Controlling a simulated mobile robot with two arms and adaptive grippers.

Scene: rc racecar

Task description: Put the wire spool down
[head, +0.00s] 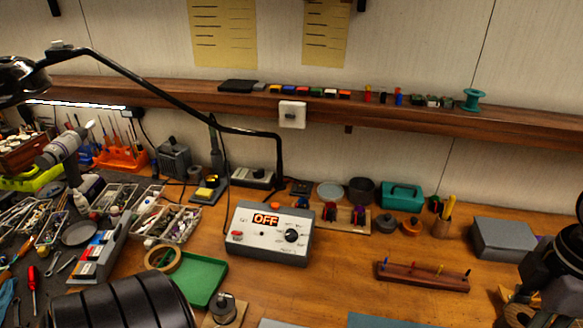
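A teal spool (473,99) stands upright on the wooden wall shelf, near its right part, with no gripper touching it. A dark mechanical part at the right edge (556,262) looks like my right gripper or wrist. Its fingertips are not clear, and I cannot tell whether it holds anything. A black ribbed part of my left arm fills the lower left corner. My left gripper does not show.
A power supply (268,232) reading OFF stands mid-bench. A green tray (204,281), tape roll (164,259) and parts bins lie left. A wooden peg rack (422,277) and grey box (503,240) stand right. Bare wood lies between power supply and rack. A black lamp arm crosses above.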

